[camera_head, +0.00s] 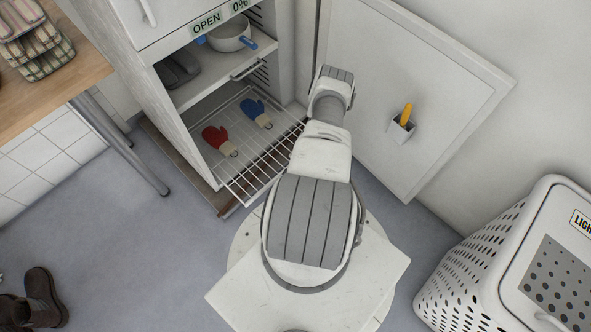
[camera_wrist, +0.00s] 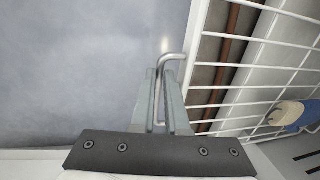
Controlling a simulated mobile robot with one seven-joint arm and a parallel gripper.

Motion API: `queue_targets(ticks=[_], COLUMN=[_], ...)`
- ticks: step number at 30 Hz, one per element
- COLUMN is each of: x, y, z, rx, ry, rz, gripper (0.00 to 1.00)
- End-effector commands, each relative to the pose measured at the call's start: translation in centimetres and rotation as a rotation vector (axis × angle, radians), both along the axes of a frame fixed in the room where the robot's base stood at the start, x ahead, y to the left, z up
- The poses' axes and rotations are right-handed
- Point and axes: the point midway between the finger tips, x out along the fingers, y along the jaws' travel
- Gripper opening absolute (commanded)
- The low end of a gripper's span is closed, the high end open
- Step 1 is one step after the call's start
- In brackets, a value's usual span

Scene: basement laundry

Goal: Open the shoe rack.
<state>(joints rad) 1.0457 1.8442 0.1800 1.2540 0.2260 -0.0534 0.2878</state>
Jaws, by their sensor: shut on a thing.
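A white wire shoe rack (camera_head: 255,176) sits low in the white cabinet (camera_head: 174,101), with its front part sticking out past the cabinet's front. A red mitten and a blue mitten lie on it. The rack's white wires (camera_wrist: 228,105) fill the right of the wrist view. A bent metal handle (camera_wrist: 172,57) stands out from the rack's front edge. My gripper (camera_wrist: 165,76) is shut on this handle, one finger on each side of the rod. In the head view my arm hides the gripper and the handle.
The white door (camera_head: 400,85) stands open at the right, with a small holder (camera_head: 400,132) on it. A laundry hamper (camera_head: 470,265) is at the lower right. A wooden table (camera_head: 60,85) is at the left.

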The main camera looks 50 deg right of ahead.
Motion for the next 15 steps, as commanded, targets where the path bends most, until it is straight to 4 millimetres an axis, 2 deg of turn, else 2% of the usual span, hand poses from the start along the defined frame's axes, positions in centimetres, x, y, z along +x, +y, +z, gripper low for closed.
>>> queue_targets(ticks=[1,2,3,11,15], x=[-0.05,-0.05,-0.04,0.0,-0.08], y=[-0.05,-0.05,-0.05,-0.04,-0.1], z=[-0.02,-0.02,-0.02,0.01,0.84], rx=[-0.001,-0.001,-0.001,-0.001,-0.002], ry=[0.001,0.001,0.001,0.0,-0.001], rz=[0.0,0.0,0.0,0.0,0.0], gripper=[0.0,0.18,0.25,0.25,0.25])
